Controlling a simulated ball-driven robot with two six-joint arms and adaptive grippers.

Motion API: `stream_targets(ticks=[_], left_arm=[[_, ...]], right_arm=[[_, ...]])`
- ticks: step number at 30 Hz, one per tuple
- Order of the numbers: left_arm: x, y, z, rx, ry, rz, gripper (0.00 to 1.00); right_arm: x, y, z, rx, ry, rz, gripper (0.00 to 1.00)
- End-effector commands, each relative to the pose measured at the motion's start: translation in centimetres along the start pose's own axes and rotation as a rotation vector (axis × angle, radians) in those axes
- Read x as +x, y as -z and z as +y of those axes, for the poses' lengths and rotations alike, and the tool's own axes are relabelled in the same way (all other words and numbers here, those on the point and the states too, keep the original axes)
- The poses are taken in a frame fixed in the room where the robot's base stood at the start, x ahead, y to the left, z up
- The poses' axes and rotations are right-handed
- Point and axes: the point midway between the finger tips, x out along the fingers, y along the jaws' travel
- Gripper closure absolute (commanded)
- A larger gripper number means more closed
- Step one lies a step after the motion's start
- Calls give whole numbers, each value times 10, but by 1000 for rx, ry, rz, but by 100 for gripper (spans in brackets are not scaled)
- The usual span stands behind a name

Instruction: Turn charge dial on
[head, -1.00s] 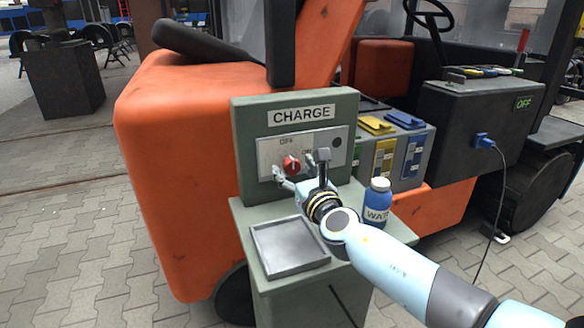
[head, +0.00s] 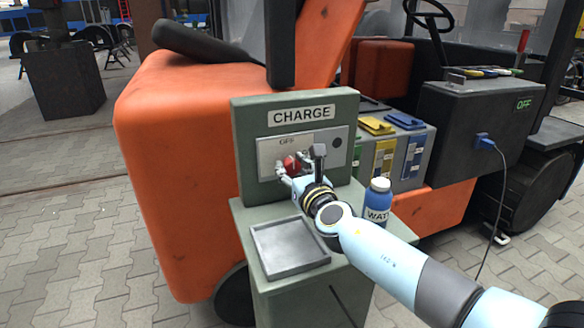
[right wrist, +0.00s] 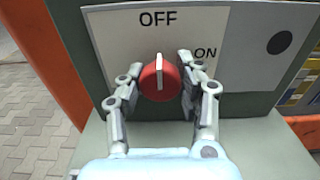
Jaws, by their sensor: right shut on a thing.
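The red charge dial (head: 291,162) is on a light plate on the green CHARGE panel (head: 243,119). In the right wrist view the dial (right wrist: 159,80) has a white pointer bar standing upright toward the OFF label (right wrist: 158,18). The ON label (right wrist: 205,53) is to its right. My right gripper (head: 293,168) is shut on the dial, and in the right wrist view its fingers (right wrist: 160,68) are on the dial's left and right sides. My left gripper is not in view.
A grey tray (head: 288,246) and a blue bottle (head: 377,198) stand on the green ledge below the panel, the bottle close to my right arm. An orange vehicle (head: 185,180) is behind. A dark box marked OFF (head: 455,125) has a blue plug (head: 484,141) with a cable.

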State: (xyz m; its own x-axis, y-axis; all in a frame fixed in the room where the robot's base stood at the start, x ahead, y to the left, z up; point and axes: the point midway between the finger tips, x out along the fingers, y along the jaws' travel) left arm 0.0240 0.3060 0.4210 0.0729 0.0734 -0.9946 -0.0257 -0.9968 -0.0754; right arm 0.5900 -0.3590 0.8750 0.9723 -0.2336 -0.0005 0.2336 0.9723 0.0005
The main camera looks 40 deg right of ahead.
Motion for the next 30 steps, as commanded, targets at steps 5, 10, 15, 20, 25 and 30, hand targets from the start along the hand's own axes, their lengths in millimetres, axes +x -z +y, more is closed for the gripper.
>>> stream_targets(ticks=[5,10,15,20,25,30], left_arm=[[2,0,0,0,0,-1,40],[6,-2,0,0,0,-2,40],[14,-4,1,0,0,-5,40],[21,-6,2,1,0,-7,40],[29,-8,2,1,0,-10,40],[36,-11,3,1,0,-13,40]], right_arm=[[0,1,0,23,0,0,98],[0,1,0,93,0,-1,98],[0,2,0,216,1,0,98],[0,3,0,363,0,0,98],[0,3,0,526,1,0,98],[0,3,0,687,1,1,98]])
